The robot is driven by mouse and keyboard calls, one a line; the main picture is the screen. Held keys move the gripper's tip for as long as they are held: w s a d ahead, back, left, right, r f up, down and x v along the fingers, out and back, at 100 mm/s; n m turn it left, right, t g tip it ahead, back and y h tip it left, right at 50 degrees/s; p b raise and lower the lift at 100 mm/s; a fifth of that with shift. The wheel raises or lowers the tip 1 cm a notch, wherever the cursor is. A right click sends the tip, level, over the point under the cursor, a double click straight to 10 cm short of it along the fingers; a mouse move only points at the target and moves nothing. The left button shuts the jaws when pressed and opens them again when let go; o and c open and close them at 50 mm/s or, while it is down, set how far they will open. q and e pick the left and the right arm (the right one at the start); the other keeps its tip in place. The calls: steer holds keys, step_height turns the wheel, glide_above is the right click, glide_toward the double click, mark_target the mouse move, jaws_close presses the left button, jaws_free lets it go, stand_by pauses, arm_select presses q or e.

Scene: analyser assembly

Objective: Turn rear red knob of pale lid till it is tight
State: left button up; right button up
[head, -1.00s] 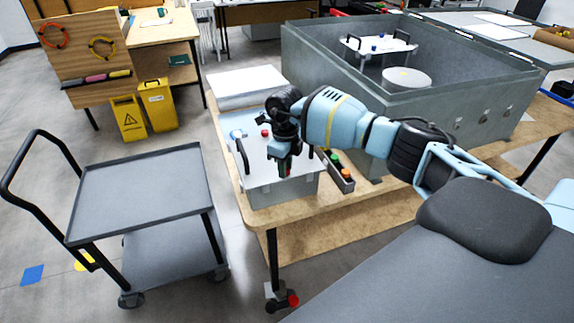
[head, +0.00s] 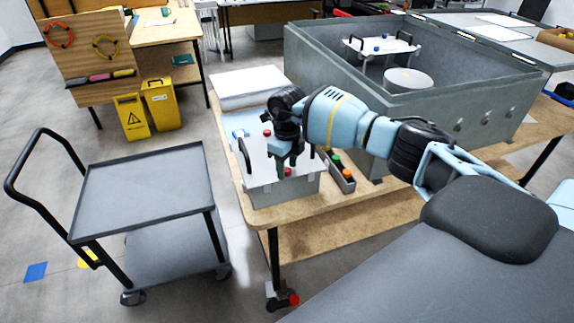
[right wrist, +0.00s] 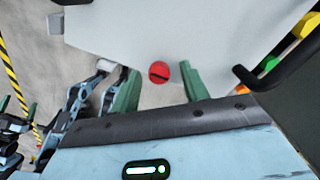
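The pale lid (head: 258,165) lies on a grey box on the wooden table. One red knob (head: 267,132) stands on its far part, beside my right wrist. A second red knob (head: 288,172) is on its near part, by my fingertips. My right gripper (head: 286,168) points down over this near knob. In the right wrist view, a red knob with a dark slot (right wrist: 159,72) shows between the two green fingers (right wrist: 158,88), with gaps on both sides. The fingers are open and not closed on it.
Black handles (head: 244,155) rise at the lid's sides. A narrow tray with green and orange knobs (head: 342,170) lies right of the box. A large grey open housing (head: 400,110) stands behind it. A grey cart (head: 145,185) is at the left, with clear floor between.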

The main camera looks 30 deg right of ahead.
mark_target(287, 169)
step_height(287, 169, up, 8)
steer(key=shift+f, duration=0.15)
stand_by(0.6)
